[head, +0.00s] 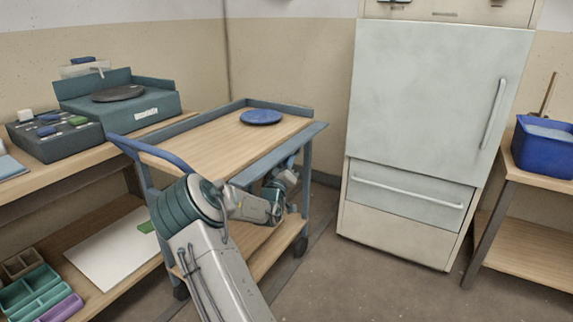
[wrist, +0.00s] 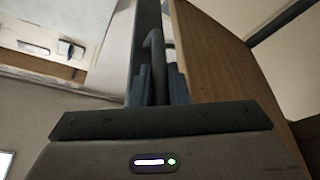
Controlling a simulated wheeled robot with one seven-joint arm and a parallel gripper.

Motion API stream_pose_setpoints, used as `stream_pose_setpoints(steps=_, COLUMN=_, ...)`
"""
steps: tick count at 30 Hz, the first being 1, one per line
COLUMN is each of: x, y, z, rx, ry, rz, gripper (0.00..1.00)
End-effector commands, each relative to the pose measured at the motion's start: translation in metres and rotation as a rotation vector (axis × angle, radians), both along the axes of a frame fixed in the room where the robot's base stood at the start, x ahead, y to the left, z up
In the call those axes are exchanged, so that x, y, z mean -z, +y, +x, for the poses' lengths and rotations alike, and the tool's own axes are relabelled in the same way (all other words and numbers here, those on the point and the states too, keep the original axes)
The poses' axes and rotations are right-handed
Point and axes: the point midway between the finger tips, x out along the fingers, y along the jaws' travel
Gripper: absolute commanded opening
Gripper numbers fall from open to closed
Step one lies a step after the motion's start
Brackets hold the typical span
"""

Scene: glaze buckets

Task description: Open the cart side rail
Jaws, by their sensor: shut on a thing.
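The cart (head: 205,140) has a wooden top with blue-grey edges. Its side rail (head: 290,145) runs along the near right long edge and shows as a blue-grey strip, looking roughly level with the top. In the wrist view the rail (wrist: 146,30) runs beside the wooden top. My gripper (wrist: 161,88) has its two blue-grey fingers on either side of a grey hooked handle (wrist: 157,48) at the rail and is shut on it. In the head view my gripper (head: 287,176) is just below the rail, its fingertips hard to make out.
A blue round plate (head: 261,117) lies on the cart top. The fridge (head: 430,130) stands to the right. A left bench (head: 40,177) holds a wheel unit (head: 120,105). A blue bucket (head: 545,150) stands on the right shelf. Bare floor lies before the fridge.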

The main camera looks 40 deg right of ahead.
Motion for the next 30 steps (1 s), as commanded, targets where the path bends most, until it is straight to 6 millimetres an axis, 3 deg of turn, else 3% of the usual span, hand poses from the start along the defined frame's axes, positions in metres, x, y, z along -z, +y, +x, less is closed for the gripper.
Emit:
stream_pose_setpoints(steps=2, x=-0.002, y=0.000, z=0.000, rx=0.001, ry=-0.002, rz=-0.001, gripper=0.00)
stream_pose_setpoints(steps=3, x=-0.002, y=0.000, z=0.000, rx=0.001, ry=-0.002, rz=-0.001, gripper=0.17)
stream_pose_setpoints(steps=4, x=-0.002, y=0.000, z=0.000, rx=0.000, ry=-0.003, rz=-0.002, gripper=0.23)
stream_pose_setpoints(steps=17, x=0.001, y=0.009, z=-0.005, rx=0.000, ry=0.000, rz=0.000, gripper=0.23)
stream_pose_setpoints(steps=30, x=0.028, y=0.078, z=-0.057, rx=-0.001, ry=0.002, rz=0.001, gripper=0.23)
